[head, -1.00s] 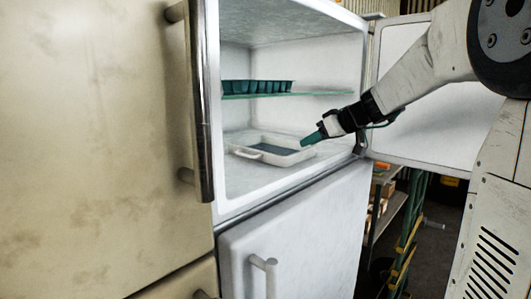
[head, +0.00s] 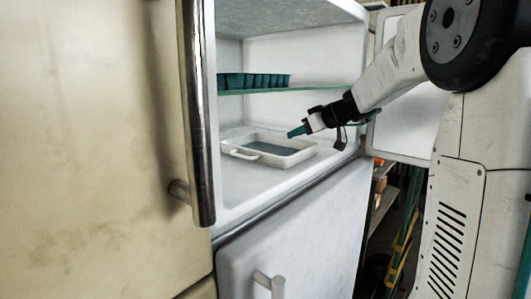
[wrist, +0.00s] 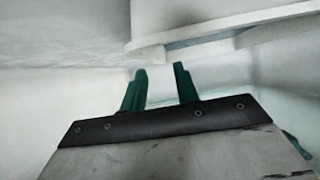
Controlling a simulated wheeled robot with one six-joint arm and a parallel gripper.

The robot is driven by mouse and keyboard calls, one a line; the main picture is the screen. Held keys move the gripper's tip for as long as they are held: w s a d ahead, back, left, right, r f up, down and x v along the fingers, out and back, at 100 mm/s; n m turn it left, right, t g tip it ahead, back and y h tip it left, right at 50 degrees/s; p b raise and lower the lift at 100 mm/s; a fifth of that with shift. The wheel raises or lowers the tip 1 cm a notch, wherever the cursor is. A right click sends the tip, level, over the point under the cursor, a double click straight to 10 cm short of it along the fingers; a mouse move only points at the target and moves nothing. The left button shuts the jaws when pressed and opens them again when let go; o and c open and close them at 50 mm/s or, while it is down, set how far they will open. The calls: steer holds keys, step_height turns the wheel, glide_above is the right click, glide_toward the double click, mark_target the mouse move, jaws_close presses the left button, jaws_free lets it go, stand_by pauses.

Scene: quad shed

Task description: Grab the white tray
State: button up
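The white tray (head: 268,158) is a shallow rectangular dish with a handle at its near left end and a dark grey-blue inside. It sits on the floor of the open upper compartment of the white fridge (head: 345,150). A pale rim, perhaps the tray's, runs across the top of the wrist view. I cannot tell whether the fingers touch it.
A glass shelf (head: 300,88) above holds a green ice-cube tray (head: 252,80). The fridge's open door (head: 403,128) stands behind my arm at right. A cream fridge (head: 90,140) with a long metal handle (head: 196,115) is close at left.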

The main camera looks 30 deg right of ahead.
steer(key=x, duration=0.4)
steer(key=shift+w+f, duration=0.15)
steer(key=shift+f, duration=0.05)
steer(key=shift+a, duration=0.1)
jaws_close()
steer(key=shift+r, duration=0.1)
